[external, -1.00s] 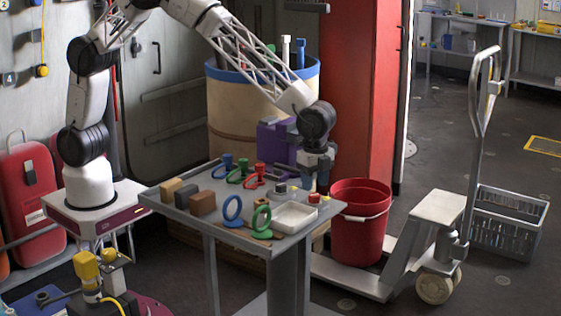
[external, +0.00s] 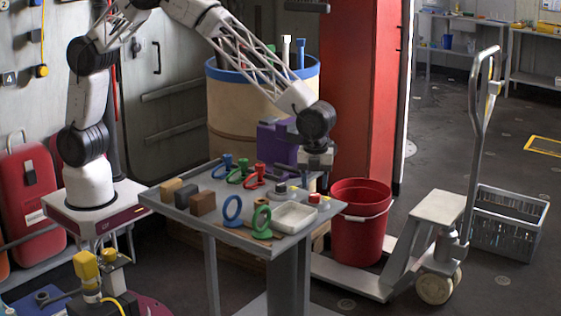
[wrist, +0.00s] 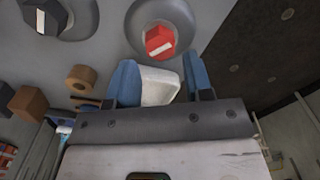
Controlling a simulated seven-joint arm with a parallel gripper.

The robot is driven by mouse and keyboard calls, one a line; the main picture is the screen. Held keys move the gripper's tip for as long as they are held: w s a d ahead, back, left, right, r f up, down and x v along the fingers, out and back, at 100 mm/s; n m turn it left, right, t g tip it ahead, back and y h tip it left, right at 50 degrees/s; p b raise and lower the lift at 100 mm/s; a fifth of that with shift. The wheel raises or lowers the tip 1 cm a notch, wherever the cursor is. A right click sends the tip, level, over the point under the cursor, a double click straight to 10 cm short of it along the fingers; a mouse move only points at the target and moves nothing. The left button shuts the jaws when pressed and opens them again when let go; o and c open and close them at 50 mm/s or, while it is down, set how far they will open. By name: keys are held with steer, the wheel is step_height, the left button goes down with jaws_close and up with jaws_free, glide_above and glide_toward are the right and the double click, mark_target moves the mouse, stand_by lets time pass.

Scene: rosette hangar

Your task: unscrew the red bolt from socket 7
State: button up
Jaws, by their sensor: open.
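The red bolt (external: 314,198) sits on the right part of the grey table in the external view. In the wrist view the red bolt (wrist: 159,40) has a hexagonal head with a pale stripe and sits within a round grey socket (wrist: 146,15). No socket number is readable. My gripper (wrist: 158,62) is open, its two blue fingers apart with nothing held between them. The bolt shows beyond the fingertips, between their lines. In the external view my gripper (external: 318,176) hangs above the table near the bolt; its fingertips are hard to make out.
A dark bolt (wrist: 40,17) sits left of the red one. A white tray (external: 282,222) lies in front on the table, with coloured rings (external: 232,207) and brown blocks (external: 202,202) to the left. A red bucket (external: 360,232) stands beside the table's right edge.

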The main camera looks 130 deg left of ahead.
steer(key=m, duration=0.3)
steer(key=shift+m, duration=2.3)
steer(key=n, duration=0.4)
steer(key=shift+n, duration=0.4)
steer(key=n, duration=0.9)
steer(key=shift+n, duration=2.1)
